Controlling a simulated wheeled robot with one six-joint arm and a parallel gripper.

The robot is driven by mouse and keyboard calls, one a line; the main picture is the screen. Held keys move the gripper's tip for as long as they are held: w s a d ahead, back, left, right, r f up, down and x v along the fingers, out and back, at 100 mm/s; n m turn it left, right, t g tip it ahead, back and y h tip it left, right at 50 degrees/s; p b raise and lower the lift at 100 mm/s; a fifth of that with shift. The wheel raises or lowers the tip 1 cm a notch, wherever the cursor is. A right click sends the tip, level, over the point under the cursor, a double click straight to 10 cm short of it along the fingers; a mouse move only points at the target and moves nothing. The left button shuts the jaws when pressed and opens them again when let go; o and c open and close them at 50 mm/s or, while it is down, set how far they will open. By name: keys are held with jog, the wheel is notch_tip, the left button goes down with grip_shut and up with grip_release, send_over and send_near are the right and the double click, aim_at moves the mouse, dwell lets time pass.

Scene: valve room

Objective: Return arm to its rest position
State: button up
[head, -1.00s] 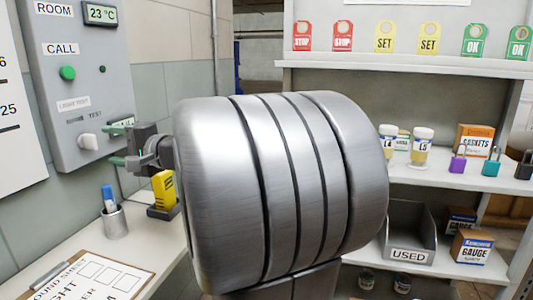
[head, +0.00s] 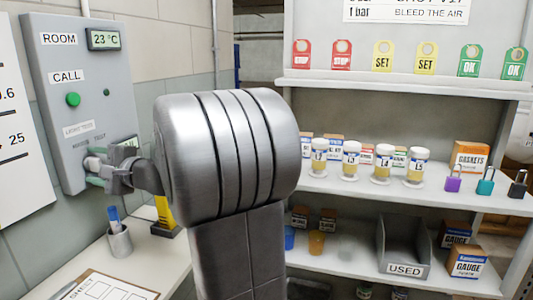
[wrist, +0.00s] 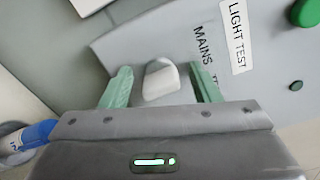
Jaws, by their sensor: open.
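My gripper (head: 97,166) is open at the lower part of the grey wall panel (head: 75,110). In the wrist view my gripper (wrist: 162,82) has its two green fingers apart, one on each side of a white switch knob (wrist: 160,80), with a gap on both sides. The knob is under the "MAINS T..." label, the rest of which is cut off. In the head view the knob is mostly hidden by my fingers. My arm's large grey links fill the middle of the head view.
A yellow object (head: 164,215), a pen cup (head: 119,240) and a clipboard (head: 105,287) are on the counter below. At the right, shelves hold tags, jars (head: 351,160), padlocks (head: 485,180) and a "USED" bin (head: 405,255).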

jog(key=shift+r+m+p, duration=0.15)
jog(key=shift+m+p, duration=1.05)
jog(key=shift+p, duration=0.75)
jog(key=shift+r+m+p, duration=0.15)
jog(key=shift+m+p, duration=1.05)
jog(key=shift+p, duration=0.75)
jog(key=m+p, duration=0.3)
jog(key=p, duration=0.2)
jog(key=shift+w+p, duration=0.1)
jog(key=shift+p, duration=0.25)
jog(key=shift+d+f+m, duration=0.2)
jog(key=shift+d+m, duration=0.05)
jog(key=shift+m, duration=0.05)
jog(key=shift+v, duration=1.05)
